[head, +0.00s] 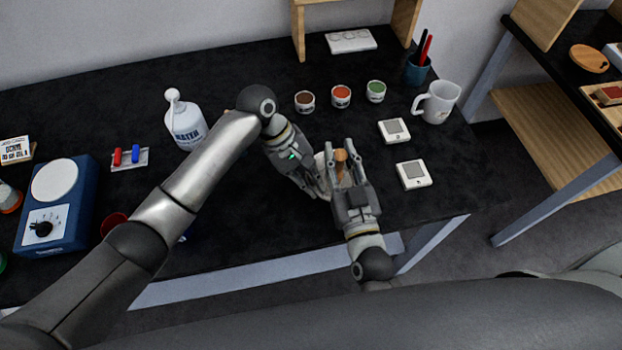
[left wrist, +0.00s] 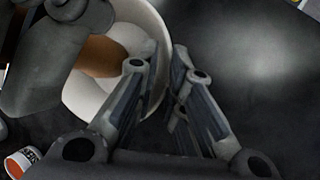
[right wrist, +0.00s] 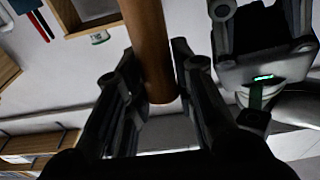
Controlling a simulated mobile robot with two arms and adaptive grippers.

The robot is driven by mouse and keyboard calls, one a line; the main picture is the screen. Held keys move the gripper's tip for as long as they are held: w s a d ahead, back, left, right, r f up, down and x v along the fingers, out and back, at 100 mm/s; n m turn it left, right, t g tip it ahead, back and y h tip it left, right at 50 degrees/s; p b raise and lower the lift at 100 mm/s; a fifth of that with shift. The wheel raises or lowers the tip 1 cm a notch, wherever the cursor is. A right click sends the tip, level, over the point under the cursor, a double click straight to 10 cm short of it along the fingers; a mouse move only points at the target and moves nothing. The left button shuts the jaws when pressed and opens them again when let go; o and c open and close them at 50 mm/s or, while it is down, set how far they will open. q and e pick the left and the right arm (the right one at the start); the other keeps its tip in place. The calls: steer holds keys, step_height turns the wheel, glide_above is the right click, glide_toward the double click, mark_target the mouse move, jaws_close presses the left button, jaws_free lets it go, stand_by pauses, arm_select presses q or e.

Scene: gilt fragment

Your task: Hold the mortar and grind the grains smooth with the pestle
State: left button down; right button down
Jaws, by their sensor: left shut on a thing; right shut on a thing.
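The white mortar (head: 321,162) stands on the black table, mostly hidden by my grippers in the head view. In the left wrist view, its curved rim and pale inside (left wrist: 142,38) show, with a brown patch inside; I cannot tell whether that is grains or pestle. My left gripper (head: 322,189) is shut on the mortar's rim, also seen in the left wrist view (left wrist: 167,65). My right gripper (head: 341,152) is shut on the brown wooden pestle (head: 341,160), which passes between its fingers in the right wrist view (right wrist: 148,45). The grains are not clearly visible.
Small cups of brown (head: 304,102), red (head: 341,97) and green (head: 376,92) stand behind the grippers. Two white square devices (head: 413,175) and a mug (head: 437,103) are to the right. A white bottle (head: 185,123) and blue scale (head: 60,220) stand left.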

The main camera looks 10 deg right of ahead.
steer(key=shift+f, duration=0.85)
stand_by(0.3)
steer(key=shift+s, duration=0.1)
steer(key=shift+s+f, duration=0.1)
steer(key=shift+s, duration=0.35)
steer(key=shift+w+d, duration=0.2)
steer(key=shift+w, duration=0.3)
steer(key=shift+w+d, duration=0.15)
steer(key=shift+w, duration=0.35)
steer(key=shift+s+a, duration=0.1)
steer(key=shift+a, duration=0.05)
steer(key=shift+s+a, duration=0.35)
steer(key=shift+a, duration=0.45)
steer(key=shift+d, duration=0.15)
